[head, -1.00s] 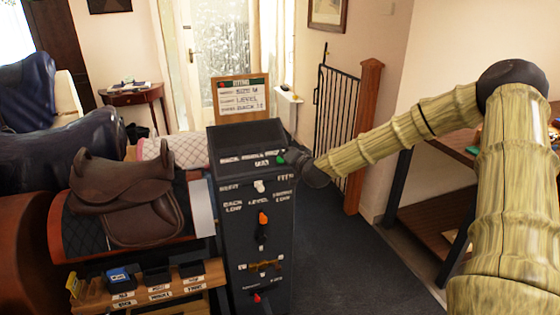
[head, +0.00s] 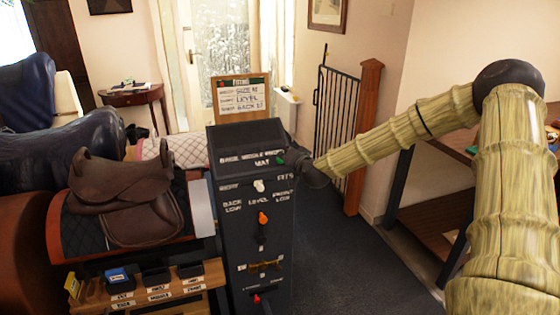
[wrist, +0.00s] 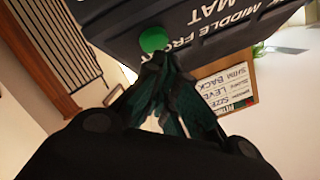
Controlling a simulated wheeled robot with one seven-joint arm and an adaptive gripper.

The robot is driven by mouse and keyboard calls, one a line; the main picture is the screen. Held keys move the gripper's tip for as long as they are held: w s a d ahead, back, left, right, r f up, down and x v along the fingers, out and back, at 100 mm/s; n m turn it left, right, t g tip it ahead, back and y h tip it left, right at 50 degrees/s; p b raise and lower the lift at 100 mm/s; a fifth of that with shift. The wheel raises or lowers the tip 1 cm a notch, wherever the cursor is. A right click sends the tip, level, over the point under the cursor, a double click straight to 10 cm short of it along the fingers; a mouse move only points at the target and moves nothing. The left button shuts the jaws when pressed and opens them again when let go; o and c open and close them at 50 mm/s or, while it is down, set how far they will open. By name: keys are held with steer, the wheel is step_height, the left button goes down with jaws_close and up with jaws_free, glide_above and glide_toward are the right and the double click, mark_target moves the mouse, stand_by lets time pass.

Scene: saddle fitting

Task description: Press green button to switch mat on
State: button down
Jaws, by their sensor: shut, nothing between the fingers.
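The green button (head: 280,160) sits at the right edge of the top of the dark control box (head: 240,215), beside the word MAT. In the wrist view the green button (wrist: 153,40) is a round disc beside the lettering on the box. My gripper (wrist: 158,62) is shut and empty, its fingertips right at the button's lower edge. I cannot tell whether they touch it. In the head view my gripper is largely hidden, and my dark wrist (head: 312,174) is beside the box's right side. The mat's state cannot be made out.
The box front has a white knob (head: 259,186), an orange-tipped lever (head: 263,218) and a red one (head: 256,298). A card board (head: 240,97) stands behind the box. A brown saddle (head: 125,195) rests to the left. Open floor (head: 350,260) lies to the right.

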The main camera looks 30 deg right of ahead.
steer(key=shift+w+f+b, duration=0.2)
steer(key=shift+f+b, duration=0.15)
steer(key=shift+b, duration=0.05)
stand_by(0.6)
steer(key=shift+r, duration=0.15)
steer(key=shift+s+a+r+p, duration=0.1)
steer(key=shift+s+r+p, duration=0.45)
steer(key=shift+r+p, duration=0.2)
steer(key=s+r+p, duration=0.2)
steer(key=r+p, duration=0.1)
steer(key=s+r+p, duration=0.1)
steer(key=shift+s+a+r, duration=0.1)
steer(key=shift+a+r, duration=0.3)
stand_by(0.4)
stand_by(0.3)
